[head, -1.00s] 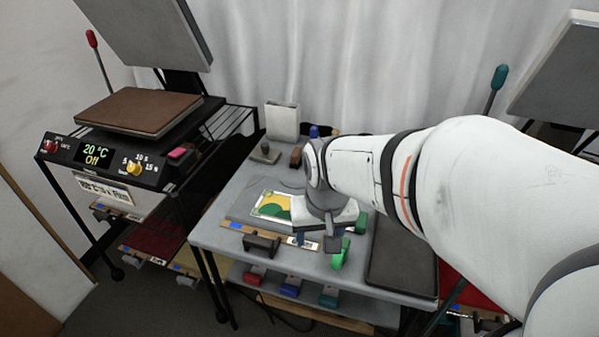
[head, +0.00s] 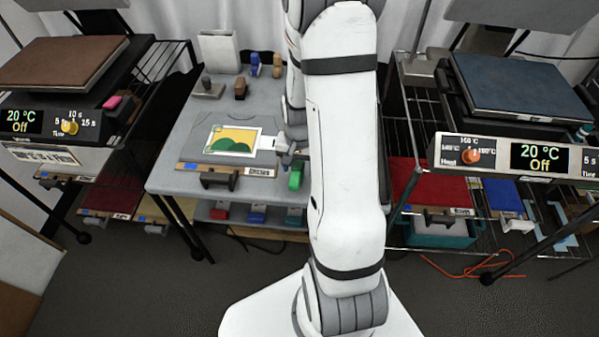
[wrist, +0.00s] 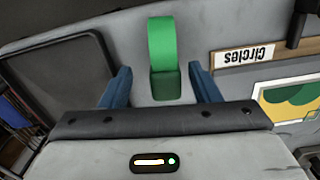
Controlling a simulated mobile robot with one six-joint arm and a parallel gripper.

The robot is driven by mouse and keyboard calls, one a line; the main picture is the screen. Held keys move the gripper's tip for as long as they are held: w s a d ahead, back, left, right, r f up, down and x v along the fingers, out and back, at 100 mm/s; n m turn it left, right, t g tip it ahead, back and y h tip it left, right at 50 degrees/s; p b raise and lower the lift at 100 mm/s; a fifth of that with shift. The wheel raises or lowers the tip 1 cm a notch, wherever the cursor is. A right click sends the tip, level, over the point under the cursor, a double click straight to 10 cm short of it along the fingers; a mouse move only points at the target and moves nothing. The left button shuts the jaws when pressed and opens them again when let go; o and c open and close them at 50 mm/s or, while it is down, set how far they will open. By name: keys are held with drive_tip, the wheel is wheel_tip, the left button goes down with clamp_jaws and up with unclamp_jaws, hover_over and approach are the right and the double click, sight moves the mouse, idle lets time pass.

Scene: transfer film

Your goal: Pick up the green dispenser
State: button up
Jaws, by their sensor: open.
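The green dispenser (head: 296,175) stands on the grey table (head: 190,165) near its front edge, close beside my arm. The wrist view shows it as a green rounded band (wrist: 161,45) with a darker green base (wrist: 165,85). My gripper (wrist: 163,85) is open, with one blue finger on each side of the dispenser's base. Gaps show between the fingers and the dispenser. In the head view, my arm hides much of the gripper.
A picture sheet (head: 233,140) lies left of the dispenser, with a labelled wooden strip (head: 262,172) along its near side. A dark tray (wrist: 60,70) lies on the other side. Heat presses stand left (head: 70,80) and right (head: 505,150).

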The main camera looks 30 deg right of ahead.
wheel_tip(320, 180, down, 5)
drive_tip(key=shift+w+a+r, duration=0.1)
drive_tip(key=shift+a, duration=0.05)
drive_tip(key=c, duration=1.1)
drive_tip(key=shift+r, duration=0.1)
wheel_tip(320, 180, up, 10)
drive_tip(key=shift+f, duration=0.1)
idle(0.3)
